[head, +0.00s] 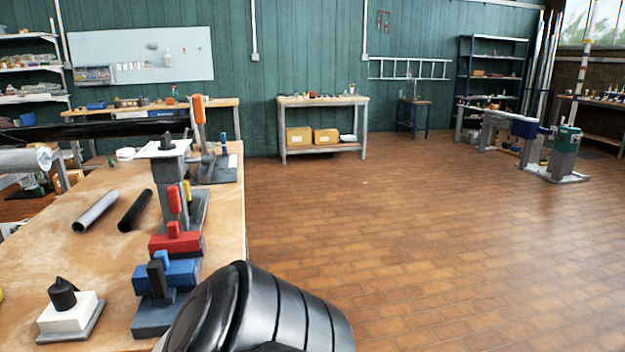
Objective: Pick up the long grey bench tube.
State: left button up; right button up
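A grey tube (97,210) lies on the wooden workbench (60,255), slanting away to the right. Its near end is open and hollow. A black tube (135,210) of similar length lies beside it on the right, apart from it. Neither of my grippers is in view. A black ribbed part of my own body fills the bottom middle and hides the bench's near right corner.
Along the bench's right edge stand a red block (176,240), a blue block (180,274) and a grey post fixture (168,180). A white block with a black knob (67,312) sits in front. A long dark tube (80,130) spans behind. The tiled floor (400,230) is clear.

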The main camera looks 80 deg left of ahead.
aim_at(81, 224)
jog(key=k, duration=2.1)
jog(key=u, duration=2.7)
